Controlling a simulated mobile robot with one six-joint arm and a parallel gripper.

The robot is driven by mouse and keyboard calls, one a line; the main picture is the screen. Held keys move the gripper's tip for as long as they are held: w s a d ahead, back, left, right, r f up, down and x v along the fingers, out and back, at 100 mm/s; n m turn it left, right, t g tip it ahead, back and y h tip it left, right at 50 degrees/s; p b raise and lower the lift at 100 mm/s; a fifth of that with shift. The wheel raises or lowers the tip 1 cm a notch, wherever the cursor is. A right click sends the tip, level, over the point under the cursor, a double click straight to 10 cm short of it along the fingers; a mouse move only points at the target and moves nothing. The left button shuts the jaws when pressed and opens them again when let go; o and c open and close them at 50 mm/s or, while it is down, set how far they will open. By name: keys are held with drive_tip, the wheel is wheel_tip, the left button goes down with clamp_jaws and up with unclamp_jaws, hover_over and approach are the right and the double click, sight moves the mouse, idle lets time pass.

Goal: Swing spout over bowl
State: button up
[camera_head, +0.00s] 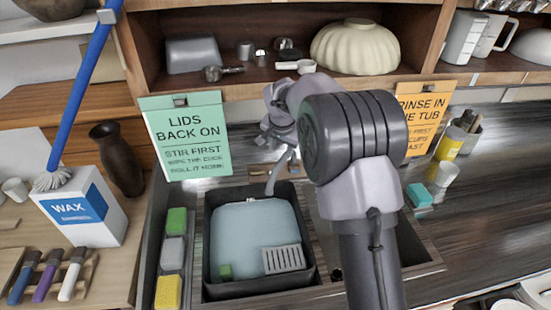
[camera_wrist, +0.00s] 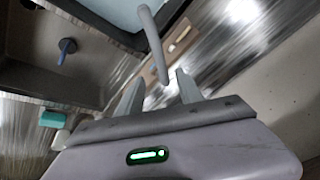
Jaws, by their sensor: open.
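The thin grey curved spout (camera_head: 280,171) stands at the back of the sink. Its free end hangs over the back edge of the dark tub (camera_head: 208,262) in the left bowl; the tub holds pale blue water. The bare right bowl (camera_head: 325,235) is partly hidden by my arm. My gripper (camera_wrist: 160,88) is open, and the spout (camera_wrist: 152,38) shows between its two fingers in the wrist view. I cannot tell whether either finger touches it.
A green sign (camera_head: 186,135) and an orange sign (camera_head: 424,118) hang behind. A teal sponge (camera_head: 418,195) and a cup (camera_head: 446,174) stand at right. A shelf overhangs the back.

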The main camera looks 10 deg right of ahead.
sight(281, 162)
drive_tip(key=x, duration=1.1)
drive_tip(key=shift+b, duration=0.3)
clamp_jaws()
idle(0.6)
